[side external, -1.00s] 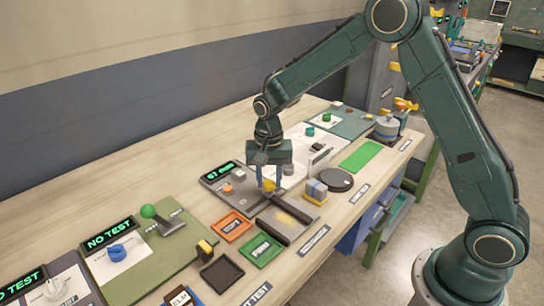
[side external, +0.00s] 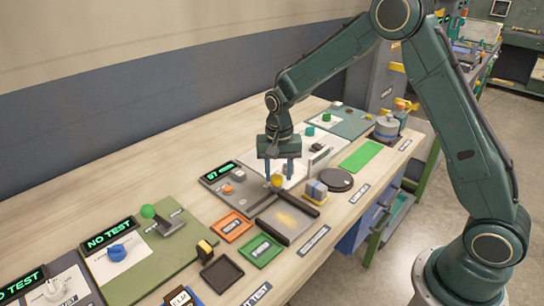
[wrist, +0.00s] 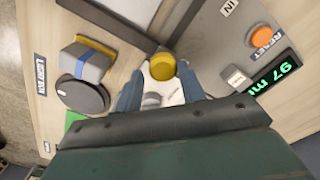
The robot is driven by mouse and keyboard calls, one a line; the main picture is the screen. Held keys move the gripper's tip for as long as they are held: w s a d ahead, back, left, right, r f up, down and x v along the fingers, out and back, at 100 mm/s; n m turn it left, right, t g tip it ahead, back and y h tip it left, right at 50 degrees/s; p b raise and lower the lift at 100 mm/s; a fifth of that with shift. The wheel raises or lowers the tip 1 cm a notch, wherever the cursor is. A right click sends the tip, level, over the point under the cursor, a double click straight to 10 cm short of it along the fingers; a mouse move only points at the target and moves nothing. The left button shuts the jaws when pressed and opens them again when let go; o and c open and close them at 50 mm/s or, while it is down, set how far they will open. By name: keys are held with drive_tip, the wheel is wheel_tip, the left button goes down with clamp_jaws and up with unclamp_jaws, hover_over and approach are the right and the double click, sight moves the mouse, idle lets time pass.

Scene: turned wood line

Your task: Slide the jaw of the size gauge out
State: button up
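The size gauge is a grey plate (side external: 218,190) with a lit green display (side external: 217,173) and an orange button (side external: 228,188). A yellow knob (side external: 277,181) stands at the plate's right side, by the end of a dark bar. In the wrist view the knob (wrist: 162,68) lies between and just beyond my fingertips. My gripper (side external: 280,183) is open, its two blue fingers apart and above the knob, with nothing held. In the wrist view, the display (wrist: 278,82) seems to show a millimetre number, but its digits are hard to read. The jaw's exact outline is unclear.
A blue-and-grey block (side external: 316,190) on a yellow base and a dark round disc (side external: 336,179) stand close to the right. Orange (side external: 231,227) and green (side external: 262,250) trays lie in front. Bare wooden bench lies behind.

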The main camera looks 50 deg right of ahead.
drive_tip(key=shift+o, duration=1)
drive_tip(key=shift+a, duration=0.1)
drive_tip(key=shift+r, duration=0.2)
wheel_tip(320, 180, up, 13)
drive_tip(key=shift+r, duration=0.2)
